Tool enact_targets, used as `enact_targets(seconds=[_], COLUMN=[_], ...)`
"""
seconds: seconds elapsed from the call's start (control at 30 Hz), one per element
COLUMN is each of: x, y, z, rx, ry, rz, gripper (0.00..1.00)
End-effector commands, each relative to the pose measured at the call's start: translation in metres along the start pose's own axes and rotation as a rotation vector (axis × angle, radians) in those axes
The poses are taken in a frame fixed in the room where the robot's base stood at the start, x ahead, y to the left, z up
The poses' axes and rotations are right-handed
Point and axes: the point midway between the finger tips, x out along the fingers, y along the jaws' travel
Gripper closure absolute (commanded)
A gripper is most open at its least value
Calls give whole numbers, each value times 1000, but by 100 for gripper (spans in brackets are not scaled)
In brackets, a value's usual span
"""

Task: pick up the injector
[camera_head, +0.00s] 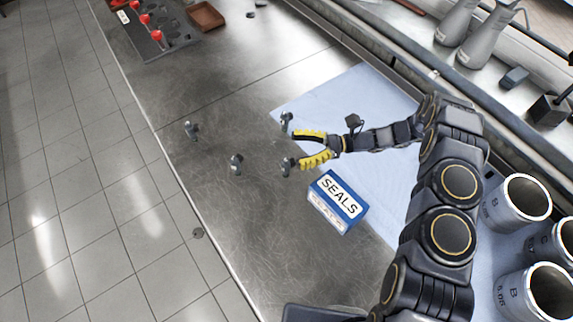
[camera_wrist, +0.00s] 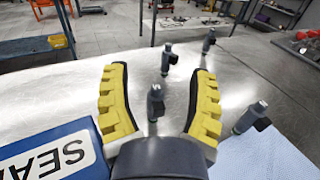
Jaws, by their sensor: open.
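Several grey injectors with dark side connectors stand upright on the metal bench. The near injector (camera_head: 286,166) is by the lower fingertip in the head view; in the wrist view it shows between the fingers (camera_wrist: 155,102), nearer the left one. Another injector (camera_head: 286,121) stands at the blue cloth's edge, beyond the upper finger, and right of the fingers in the wrist view (camera_wrist: 248,119). A farther injector (camera_head: 236,163) and the farthest (camera_head: 191,130) stand toward the bench edge. My gripper (camera_head: 298,149) has yellow fingers spread wide, empty, pointing left. Contact with the near injector cannot be told.
A blue and white SEALS box (camera_head: 338,202) sits close beside the lower finger. The blue cloth (camera_head: 350,85) lies under my arm. Metal cylinders (camera_head: 518,200) stand at right. A rack with red-topped parts (camera_head: 150,45) and a brown tray (camera_head: 205,17) are far off.

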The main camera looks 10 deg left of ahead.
Motion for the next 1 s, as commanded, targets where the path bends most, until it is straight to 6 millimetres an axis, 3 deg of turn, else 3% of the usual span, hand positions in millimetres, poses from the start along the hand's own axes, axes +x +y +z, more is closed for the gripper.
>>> enact_targets(seconds=[0.5, 1.0], x=[0, 50], y=[1, 1], z=[-65, -66], rx=[1, -1], ry=[1, 3], rz=[1, 2], gripper=[42, 42])
